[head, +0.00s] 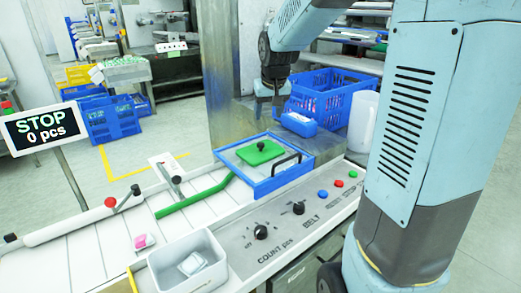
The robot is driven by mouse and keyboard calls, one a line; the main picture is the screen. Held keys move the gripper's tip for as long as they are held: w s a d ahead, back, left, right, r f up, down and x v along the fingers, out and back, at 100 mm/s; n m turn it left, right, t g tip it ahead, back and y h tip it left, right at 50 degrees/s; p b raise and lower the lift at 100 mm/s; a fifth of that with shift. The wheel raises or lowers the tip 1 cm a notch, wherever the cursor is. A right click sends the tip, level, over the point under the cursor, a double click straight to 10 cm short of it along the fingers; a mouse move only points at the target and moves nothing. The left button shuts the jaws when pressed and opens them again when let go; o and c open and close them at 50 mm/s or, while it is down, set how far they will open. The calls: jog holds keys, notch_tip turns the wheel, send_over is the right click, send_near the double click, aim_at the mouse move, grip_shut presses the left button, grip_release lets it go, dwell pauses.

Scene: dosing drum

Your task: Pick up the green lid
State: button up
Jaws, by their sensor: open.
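The green lid (260,153) is a flat green plate with a small black knob standing up in its middle. It lies on top of a blue-rimmed, grey-topped box (233,179) in the middle of the head view. A black bar handle is on the box's top, right of the lid. My gripper (270,112) hangs from my arm above and behind the lid, apart from it. It is open, and nothing shows between its fingers, though they are small in this view.
A control panel (290,235) with knobs and buttons lies in front. A white bin (185,268) and pink item (144,241) are front left.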

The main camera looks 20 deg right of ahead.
jog(key=w+f, duration=0.1)
jog(key=w, duration=0.1)
send_over(261, 143)
jog(key=s, duration=0.2)
notch_tip(261, 143, down, 8)
jog(key=shift+s+d+f, duration=0.1)
jog(key=shift+f, duration=0.15)
jog(key=shift+s+a+x, duration=0.1)
jog(key=shift+s+x, duration=0.05)
jog(key=shift+x, duration=1.2)
jog(key=shift+s+a+x, duration=0.1)
jog(key=shift+a+x, duration=0.05)
jog(key=shift+x, duration=1.2)
jog(key=shift+c, duration=0.2)
grip_shut()
